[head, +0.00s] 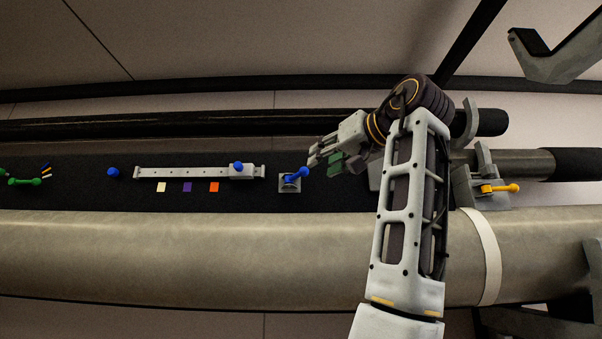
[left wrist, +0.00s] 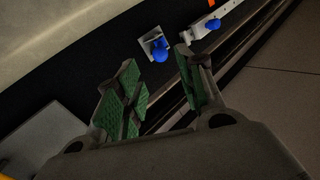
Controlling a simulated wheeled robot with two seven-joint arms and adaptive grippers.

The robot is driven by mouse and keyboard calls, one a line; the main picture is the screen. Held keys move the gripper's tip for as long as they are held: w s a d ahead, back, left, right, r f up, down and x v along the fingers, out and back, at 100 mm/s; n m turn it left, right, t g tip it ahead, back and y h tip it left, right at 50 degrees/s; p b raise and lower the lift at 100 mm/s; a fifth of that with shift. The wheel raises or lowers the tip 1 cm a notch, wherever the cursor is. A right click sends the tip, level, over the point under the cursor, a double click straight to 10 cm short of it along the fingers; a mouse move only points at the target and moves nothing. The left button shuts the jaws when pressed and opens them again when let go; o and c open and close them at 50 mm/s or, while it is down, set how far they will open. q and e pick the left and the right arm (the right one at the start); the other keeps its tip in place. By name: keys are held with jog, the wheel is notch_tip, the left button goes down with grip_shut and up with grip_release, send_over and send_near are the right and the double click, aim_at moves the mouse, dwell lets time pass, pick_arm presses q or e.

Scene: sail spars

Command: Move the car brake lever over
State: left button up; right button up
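A blue lever (head: 297,175) stands on a small grey base plate (head: 289,187) on the black deck, its handle tilted up to the right. It also shows in the left wrist view (left wrist: 160,53), just beyond the fingertips. No label shows which lever is the car brake lever. My left gripper (head: 318,156) is just right of the blue lever, apart from it. In the left wrist view its green-padded fingers (left wrist: 163,78) are spread with nothing between them. My right gripper is not in view.
Left of the lever, a grey block with a blue knob (head: 239,168) sits on a pale rail (head: 185,172), above cream, purple and orange squares. A yellow lever (head: 500,188) is right of my arm. Long tubes run behind and in front.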

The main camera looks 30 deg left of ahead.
aim_at(307, 170)
pick_arm(q)
jog(key=p+x, duration=0.2)
jog(key=x, duration=0.9)
jog(key=shift+d, duration=0.1)
grip_shut()
